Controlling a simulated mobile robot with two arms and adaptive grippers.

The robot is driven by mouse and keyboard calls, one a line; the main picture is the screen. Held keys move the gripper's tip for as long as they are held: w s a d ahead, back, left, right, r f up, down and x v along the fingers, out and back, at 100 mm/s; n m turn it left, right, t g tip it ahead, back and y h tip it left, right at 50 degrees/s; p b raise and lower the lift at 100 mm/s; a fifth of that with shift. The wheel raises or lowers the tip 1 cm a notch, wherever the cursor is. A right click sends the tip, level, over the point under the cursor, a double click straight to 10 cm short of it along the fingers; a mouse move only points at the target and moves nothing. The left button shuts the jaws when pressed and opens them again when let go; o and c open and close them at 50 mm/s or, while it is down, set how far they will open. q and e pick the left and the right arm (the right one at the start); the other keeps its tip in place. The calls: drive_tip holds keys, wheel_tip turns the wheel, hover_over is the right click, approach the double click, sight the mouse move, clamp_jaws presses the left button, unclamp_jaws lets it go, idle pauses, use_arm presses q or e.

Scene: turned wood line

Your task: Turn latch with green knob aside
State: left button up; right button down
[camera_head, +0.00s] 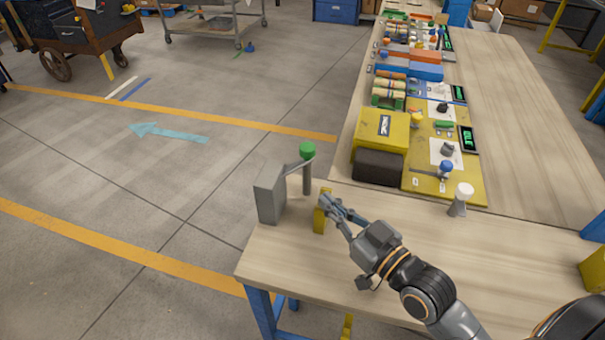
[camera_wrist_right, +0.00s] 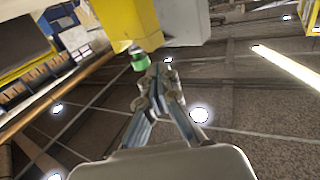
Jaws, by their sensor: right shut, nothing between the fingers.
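The green knob (camera_head: 307,149) sits at the end of a thin grey latch arm (camera_head: 293,167) that reaches out from the top of a grey box (camera_head: 270,194). A dark upright post (camera_head: 307,178) stands below the knob. My right gripper (camera_head: 326,200) is shut and empty, at the upper part of a yellow block (camera_head: 319,222), to the right of the box and below the knob in the picture. I cannot tell whether it touches the block. In the right wrist view the green knob (camera_wrist_right: 139,62) shows just beyond the shut fingertips (camera_wrist_right: 157,68), partly hidden. My left gripper is not in view.
The box and yellow block stand near the left end of the wooden bench (camera_head: 400,235). A white-topped cone (camera_head: 461,200) stands to the right. The bench front is mostly clear.

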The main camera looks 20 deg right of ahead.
sight(291, 172)
drive_tip(key=p+x, duration=0.2)
drive_tip(key=x, duration=0.6)
drive_tip(key=shift+w+a, duration=0.1)
drive_tip(key=shift+w, duration=0.2)
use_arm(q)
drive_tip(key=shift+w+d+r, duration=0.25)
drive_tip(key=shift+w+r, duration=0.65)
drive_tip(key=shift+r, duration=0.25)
use_arm(e)
drive_tip(key=shift+w+a, duration=0.1)
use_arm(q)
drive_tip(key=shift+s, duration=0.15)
use_arm(e)
drive_tip(key=shift+w+a+p, duration=0.25)
drive_tip(key=shift+a+p, duration=0.1)
drive_tip(key=shift+p, duration=0.15)
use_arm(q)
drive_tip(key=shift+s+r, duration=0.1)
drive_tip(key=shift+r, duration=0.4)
use_arm(e)
drive_tip(key=shift+f, duration=0.1)
